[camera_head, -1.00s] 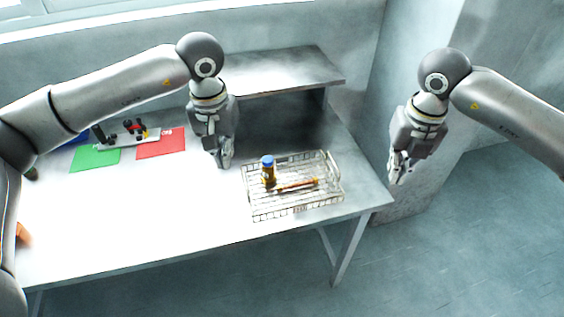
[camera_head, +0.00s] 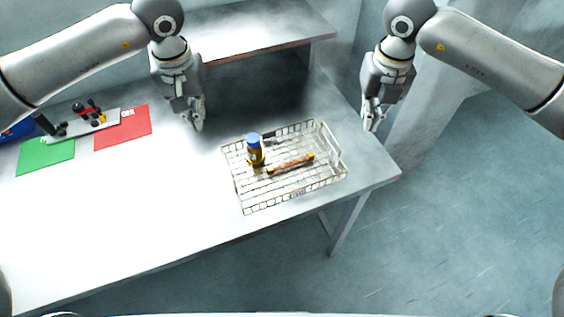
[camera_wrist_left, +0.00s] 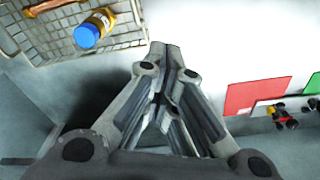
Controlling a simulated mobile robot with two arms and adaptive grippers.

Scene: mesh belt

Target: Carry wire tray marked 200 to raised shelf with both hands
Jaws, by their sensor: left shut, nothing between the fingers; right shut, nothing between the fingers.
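The wire tray (camera_head: 240,196) sits on the table near its right front corner. A brown bottle with a blue cap (camera_head: 254,150) stands in it, and an orange-brown rod-like item (camera_head: 291,164) lies beside the bottle. The tray's marking is too small to read. My left gripper (camera_head: 198,124) is shut and empty, above the table to the left of the tray. In the left wrist view its fingers (camera_wrist_left: 172,55) are closed together, with part of the tray (camera_wrist_left: 45,45) at upper left. My right gripper (camera_head: 370,126) is shut and empty, to the right of the tray. The raised shelf (camera_head: 262,28) stands behind the tray.
A green mat (camera_head: 45,157) and a red mat (camera_head: 122,128) lie on the left of the table (camera_head: 120,215). A grey holder (camera_head: 75,130) with small red, black and yellow items lies across them. The shelf top is bare. A pale wall block stands behind my right arm.

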